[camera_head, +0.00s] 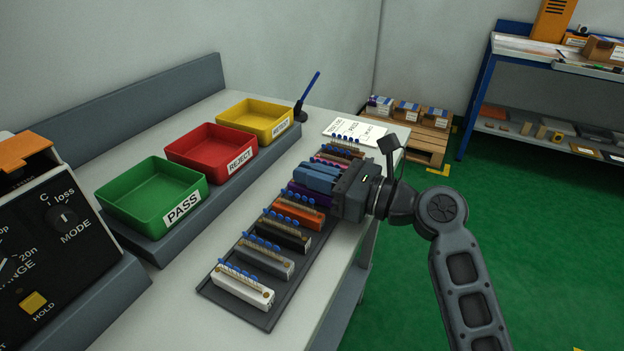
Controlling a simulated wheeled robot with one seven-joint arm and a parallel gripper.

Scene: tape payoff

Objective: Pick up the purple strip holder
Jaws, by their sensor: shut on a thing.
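The purple strip holder (306,198) lies in a row of strip holders on a dark grey tray (268,318), between the orange one and my fingers. Its left end and near side show; its right end and part of its top are hidden by my gripper. My gripper (317,177) reaches in from the right, low over the row. Its two blue-grey fingers are shut on the upper part of the purple holder. The holder looks level; I cannot tell whether it is clear of the tray.
Orange (298,216), black (283,238), grey (265,262) and white (243,290) strip holders lie nearer; pink and brown ones lie beyond. Green (150,222), red (190,168) and yellow (245,130) bins stand on the left. A labelled white card (368,129) lies at the far end.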

